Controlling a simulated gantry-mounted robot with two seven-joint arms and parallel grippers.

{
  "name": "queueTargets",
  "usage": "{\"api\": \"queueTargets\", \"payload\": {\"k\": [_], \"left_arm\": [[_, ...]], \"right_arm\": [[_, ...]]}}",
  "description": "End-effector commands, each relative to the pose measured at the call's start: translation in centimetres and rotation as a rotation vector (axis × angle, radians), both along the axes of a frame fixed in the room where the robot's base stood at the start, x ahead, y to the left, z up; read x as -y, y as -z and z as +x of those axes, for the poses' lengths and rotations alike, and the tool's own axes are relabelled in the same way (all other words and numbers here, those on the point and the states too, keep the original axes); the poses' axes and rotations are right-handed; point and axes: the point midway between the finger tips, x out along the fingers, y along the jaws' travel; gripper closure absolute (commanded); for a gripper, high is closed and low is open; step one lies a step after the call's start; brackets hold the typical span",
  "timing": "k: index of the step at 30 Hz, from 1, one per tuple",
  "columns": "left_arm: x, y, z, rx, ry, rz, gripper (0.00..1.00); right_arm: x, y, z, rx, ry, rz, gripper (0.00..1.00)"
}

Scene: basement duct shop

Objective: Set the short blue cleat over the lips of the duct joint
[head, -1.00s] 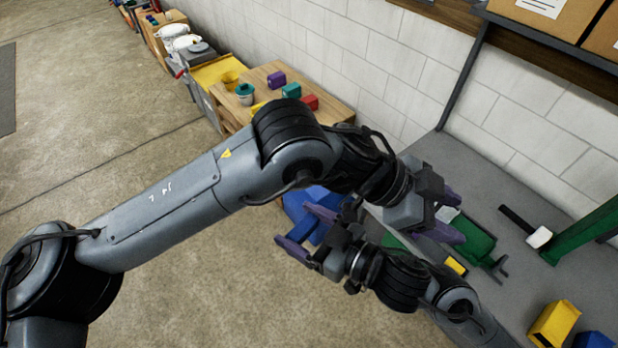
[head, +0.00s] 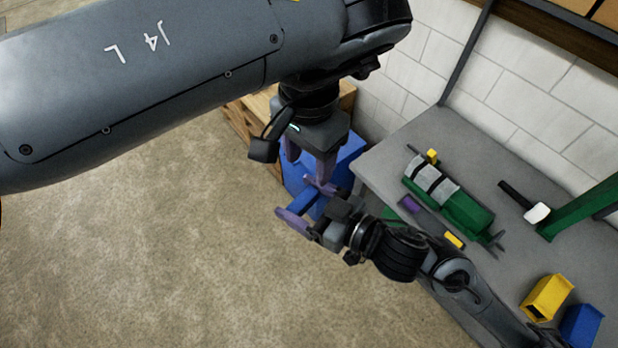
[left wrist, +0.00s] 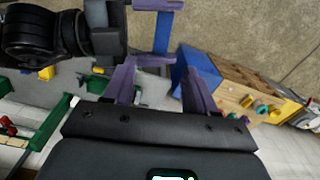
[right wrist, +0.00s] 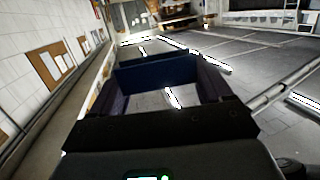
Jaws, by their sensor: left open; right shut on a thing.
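The short blue cleat (head: 301,204) spans between the purple fingers of my right gripper (head: 305,204), which is shut on it in the air off the bench's left end. It also shows as a dark blue bar in the right wrist view (right wrist: 155,74) and as a blue strip in the left wrist view (left wrist: 164,34). My left gripper (head: 312,172) is open and points down just above the cleat and the right gripper; contact cannot be told. The duct joint (head: 432,180), pale grey with dark bands, lies in a green cradle (head: 465,211) on the bench.
The grey bench (head: 390,148) holds a purple piece (head: 409,203), a yellow piece (head: 453,240), a white-headed mallet (head: 537,213), and yellow (head: 549,297) and blue (head: 581,325) bins. A blue box (head: 350,153) stands behind my left gripper. The floor at left is clear.

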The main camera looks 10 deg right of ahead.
Motion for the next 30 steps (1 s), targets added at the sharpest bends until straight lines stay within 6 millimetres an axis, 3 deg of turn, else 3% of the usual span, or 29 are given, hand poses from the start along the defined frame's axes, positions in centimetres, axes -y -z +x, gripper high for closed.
{"api": "queueTargets", "payload": {"k": [18,30], "left_arm": [[0.0,9.2,-0.1,-0.004,0.003,-0.004,0.44],[0.1,10.8,0.0,0.000,0.004,-0.004,0.44]], "right_arm": [[0.0,0.0,0.0,0.001,0.000,0.001,0.53],[0.0,0.0,0.0,0.001,0.000,0.001,0.53]]}}
